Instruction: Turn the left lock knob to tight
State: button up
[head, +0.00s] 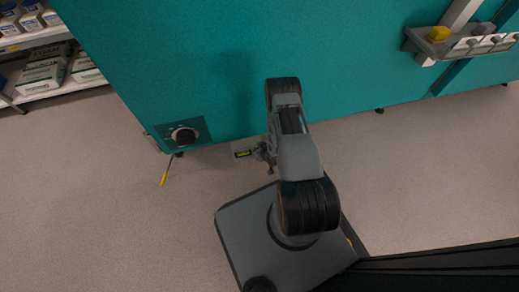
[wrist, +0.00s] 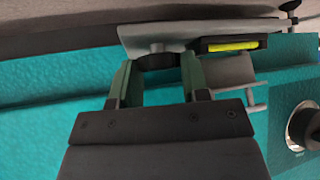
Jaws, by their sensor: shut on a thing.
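A dark round knob (wrist: 157,62) sits on a grey metal bracket plate (wrist: 140,33) at the lower edge of the teal cabinet. In the wrist view my gripper (wrist: 158,72) has one finger on each side of this knob and is shut on it. In the head view my gripper (head: 263,152) is low at the cabinet's bottom edge, and the knob is hardly visible there. A yellow-green level vial (wrist: 232,45) in a dark holder is beside the knob; it also shows in the head view (head: 243,154). I cannot read any tight mark.
A black dial knob (head: 184,136) on a dark plate is on the teal cabinet (head: 220,60), left of my gripper. A yellow-handled tool (head: 165,176) is below it. A shelf with boxes (head: 42,74) stands at the far left. A rack (head: 450,42) is mounted at upper right. The left floor is clear.

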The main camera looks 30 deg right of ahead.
jog(key=o, duration=0.9)
jog(key=shift+n, duration=0.3)
